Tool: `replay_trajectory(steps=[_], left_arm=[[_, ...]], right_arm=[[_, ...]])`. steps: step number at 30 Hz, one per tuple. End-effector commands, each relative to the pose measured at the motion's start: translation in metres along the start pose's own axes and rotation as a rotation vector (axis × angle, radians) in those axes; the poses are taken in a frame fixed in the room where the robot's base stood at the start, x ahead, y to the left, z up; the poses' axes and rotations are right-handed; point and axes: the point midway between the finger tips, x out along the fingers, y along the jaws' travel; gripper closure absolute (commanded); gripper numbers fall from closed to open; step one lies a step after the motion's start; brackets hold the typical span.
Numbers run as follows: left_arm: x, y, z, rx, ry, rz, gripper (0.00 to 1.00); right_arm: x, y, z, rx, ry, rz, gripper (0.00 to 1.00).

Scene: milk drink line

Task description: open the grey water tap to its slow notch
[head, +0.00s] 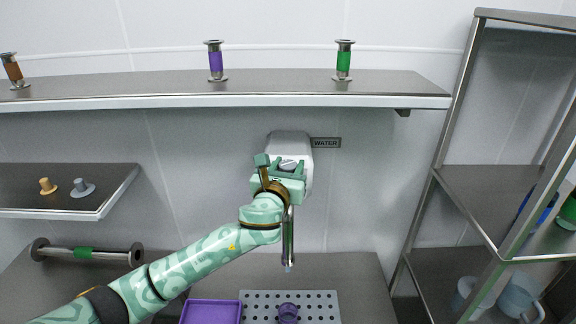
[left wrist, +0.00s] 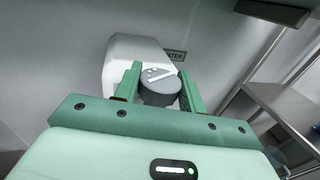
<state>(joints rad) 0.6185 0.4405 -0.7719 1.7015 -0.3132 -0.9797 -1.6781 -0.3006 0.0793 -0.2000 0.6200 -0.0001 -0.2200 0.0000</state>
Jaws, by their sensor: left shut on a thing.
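The grey water tap knob (left wrist: 160,88) sits on the front of a white housing (head: 291,148), beside a WATER label (head: 325,142). A pale bar marks the knob's face and lies tilted in the left wrist view. My left gripper (head: 287,167) is at the knob, and its two green fingers are shut on the knob's sides, as the left wrist view (left wrist: 161,92) also shows. The metal spout (head: 288,240) hangs below the housing, partly behind my arm. I see no water under it. My right gripper is not in view.
A perforated drain plate (head: 328,306) with a purple ring-shaped piece (head: 287,312) lies below the spout. A purple tray (head: 211,312) is left of it. A shelf (head: 250,101) runs above, and a metal rack (head: 448,200) stands at right.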

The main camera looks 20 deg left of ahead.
Motion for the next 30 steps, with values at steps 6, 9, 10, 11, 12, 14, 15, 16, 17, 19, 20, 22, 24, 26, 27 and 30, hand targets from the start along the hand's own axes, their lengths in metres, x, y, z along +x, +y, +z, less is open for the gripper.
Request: replay_trajectory(steps=[6, 9, 10, 11, 12, 14, 15, 16, 17, 19, 20, 22, 24, 26, 27, 30], left_arm=[[0.000, 0.000, 0.001, 0.001, -0.002, 0.000, 0.57], [0.000, 0.000, 0.001, 0.001, -0.002, 0.000, 0.38], [0.000, 0.000, 0.001, 0.001, -0.002, 0.000, 0.38], [0.000, 0.000, 0.001, 0.001, -0.002, -0.001, 0.38], [0.000, 0.000, 0.001, 0.001, -0.002, -0.001, 0.38], [0.000, 0.000, 0.001, 0.001, -0.001, -0.001, 0.38], [0.000, 0.000, 0.001, 0.001, -0.001, -0.001, 0.38], [0.000, 0.000, 0.000, 0.001, -0.001, -0.001, 0.38], [-0.001, 0.000, 0.000, 0.000, -0.001, -0.001, 0.38], [-0.005, 0.000, 0.000, 0.000, -0.001, -0.003, 0.38], [-0.008, 0.000, 0.000, -0.001, -0.001, -0.003, 0.38], [-0.018, -0.001, -0.001, -0.002, 0.000, -0.004, 0.38], [-0.034, 0.000, -0.002, -0.001, 0.000, -0.004, 0.38], [-0.050, 0.000, -0.003, -0.001, 0.000, -0.004, 0.38], [-0.061, 0.000, -0.002, -0.001, 0.000, -0.005, 0.38], [-0.089, -0.001, -0.003, -0.001, 0.001, -0.005, 0.38]], right_arm=[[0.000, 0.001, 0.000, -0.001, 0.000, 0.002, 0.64], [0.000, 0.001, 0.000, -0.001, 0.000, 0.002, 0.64], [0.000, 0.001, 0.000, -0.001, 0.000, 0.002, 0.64], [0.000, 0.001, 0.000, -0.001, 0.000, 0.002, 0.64], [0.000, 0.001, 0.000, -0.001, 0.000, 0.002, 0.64], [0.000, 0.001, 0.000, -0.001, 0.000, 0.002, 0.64], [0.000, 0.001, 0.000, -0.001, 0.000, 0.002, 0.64], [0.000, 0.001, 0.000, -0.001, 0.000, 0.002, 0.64], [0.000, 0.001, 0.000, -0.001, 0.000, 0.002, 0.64], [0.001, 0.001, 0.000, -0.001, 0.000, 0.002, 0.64], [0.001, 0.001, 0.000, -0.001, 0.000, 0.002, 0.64], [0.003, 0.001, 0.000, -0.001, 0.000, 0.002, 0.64], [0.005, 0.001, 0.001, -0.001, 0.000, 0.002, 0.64], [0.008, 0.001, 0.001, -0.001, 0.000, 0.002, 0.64], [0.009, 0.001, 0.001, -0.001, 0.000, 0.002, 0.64], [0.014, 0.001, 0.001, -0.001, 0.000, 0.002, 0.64]])
